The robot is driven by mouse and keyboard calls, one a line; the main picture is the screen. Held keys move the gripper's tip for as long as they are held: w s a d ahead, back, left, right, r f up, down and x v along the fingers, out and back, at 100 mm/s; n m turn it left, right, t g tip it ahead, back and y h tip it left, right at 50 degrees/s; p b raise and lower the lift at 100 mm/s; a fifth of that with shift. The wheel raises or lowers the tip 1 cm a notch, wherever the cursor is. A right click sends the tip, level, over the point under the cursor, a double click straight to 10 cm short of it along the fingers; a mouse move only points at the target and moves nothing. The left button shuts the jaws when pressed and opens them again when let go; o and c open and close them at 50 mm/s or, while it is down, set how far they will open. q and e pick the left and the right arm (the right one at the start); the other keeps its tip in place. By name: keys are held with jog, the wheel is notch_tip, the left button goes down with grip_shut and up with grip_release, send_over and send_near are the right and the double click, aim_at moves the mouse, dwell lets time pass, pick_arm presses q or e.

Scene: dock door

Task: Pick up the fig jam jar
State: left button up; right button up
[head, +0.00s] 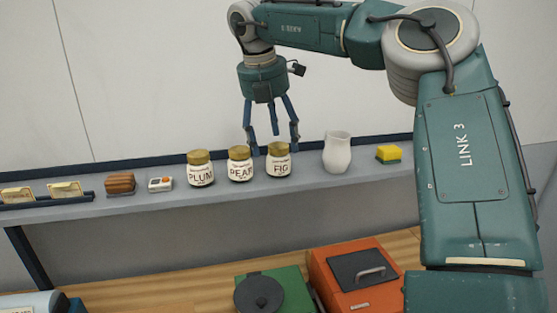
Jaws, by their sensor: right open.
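The fig jam jar (279,161) stands upright on a grey shelf (225,203), with a gold lid and a white label reading FIG. The pear jar (240,164) and the plum jar (200,169) stand to its left, with the same gold lids. My right gripper (273,145) points down with its fingers spread, open, at the fig jar and the gap between it and the pear jar. One finger overlaps the fig jar's lid in the picture. I cannot tell whether it touches. My left gripper is not in view.
A white jug (337,153) and a yellow-green sponge (388,154) stand right of the fig jar. A small white device (160,184), a brown block (120,185) and card holders (66,190) lie left. Below are a green box (287,286) and an orange box (335,265).

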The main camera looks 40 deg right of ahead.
aim_at(278, 146)
jog(key=p+x, duration=0.1)
jog(key=x, duration=0.1)
jog(key=p+x, duration=0.1)
jog(key=x, duration=0.1)
jog(key=shift+d+r, duration=0.15)
jog(key=shift+d, duration=0.1)
jog(key=shift+d+f, duration=0.2)
jog(key=shift+f, duration=0.25)
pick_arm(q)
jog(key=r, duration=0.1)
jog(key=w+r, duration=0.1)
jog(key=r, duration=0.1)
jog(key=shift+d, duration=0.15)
pick_arm(e)
jog(key=shift+a, duration=0.1)
jog(key=shift+a, duration=0.1)
jog(key=c, duration=0.4)
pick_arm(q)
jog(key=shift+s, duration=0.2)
pick_arm(e)
jog(key=c, duration=1)
